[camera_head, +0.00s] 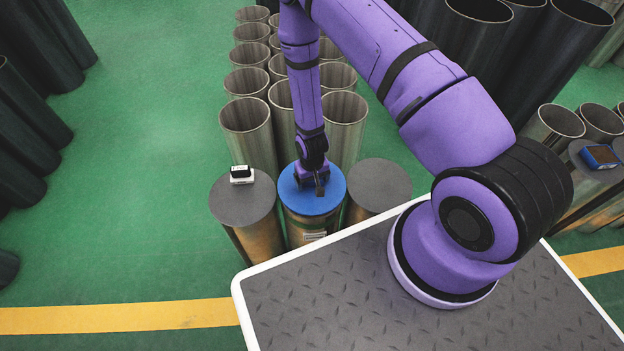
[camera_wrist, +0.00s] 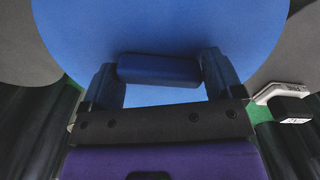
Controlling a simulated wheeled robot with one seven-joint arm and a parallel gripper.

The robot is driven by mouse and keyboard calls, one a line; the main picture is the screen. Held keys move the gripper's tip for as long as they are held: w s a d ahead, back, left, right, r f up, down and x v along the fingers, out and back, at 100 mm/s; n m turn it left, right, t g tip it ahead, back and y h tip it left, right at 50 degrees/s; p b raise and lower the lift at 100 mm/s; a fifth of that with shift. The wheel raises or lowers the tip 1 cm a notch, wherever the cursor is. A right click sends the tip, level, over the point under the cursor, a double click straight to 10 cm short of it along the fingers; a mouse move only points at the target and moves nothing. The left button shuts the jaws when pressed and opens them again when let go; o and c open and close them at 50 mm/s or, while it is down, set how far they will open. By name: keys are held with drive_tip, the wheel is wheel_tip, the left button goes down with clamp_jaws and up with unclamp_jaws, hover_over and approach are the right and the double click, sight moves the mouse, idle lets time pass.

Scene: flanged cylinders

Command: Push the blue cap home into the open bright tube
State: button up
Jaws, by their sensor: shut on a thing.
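The blue cap (camera_head: 330,202) is a round disc at the mouth of the bright tube (camera_head: 305,232), in the front row between two grey-capped tubes. It covers the mouth; I cannot tell how deep it sits. In the wrist view the blue cap (camera_wrist: 160,30) fills the upper middle, with a blue bar handle (camera_wrist: 158,69) on it. My gripper (camera_head: 312,188) comes down from above onto the cap. Its fingers stand at the two ends of the handle, shut on it. The tube's inside is hidden.
A grey cap (camera_head: 238,200) on the left carries a small black-and-white device (camera_head: 241,175). Another grey cap (camera_head: 380,185) is close on the right. Open metal tubes (camera_head: 247,128) stand behind. My deck is in front.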

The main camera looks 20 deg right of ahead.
sight(312, 185)
drive_tip(key=shift+f, duration=1.6)
idle(0.5)
drive_tip(key=o, duration=0.8)
wheel_tip(312, 185, up, 11)
drive_tip(key=shift+f, duration=0.1)
idle(0.4)
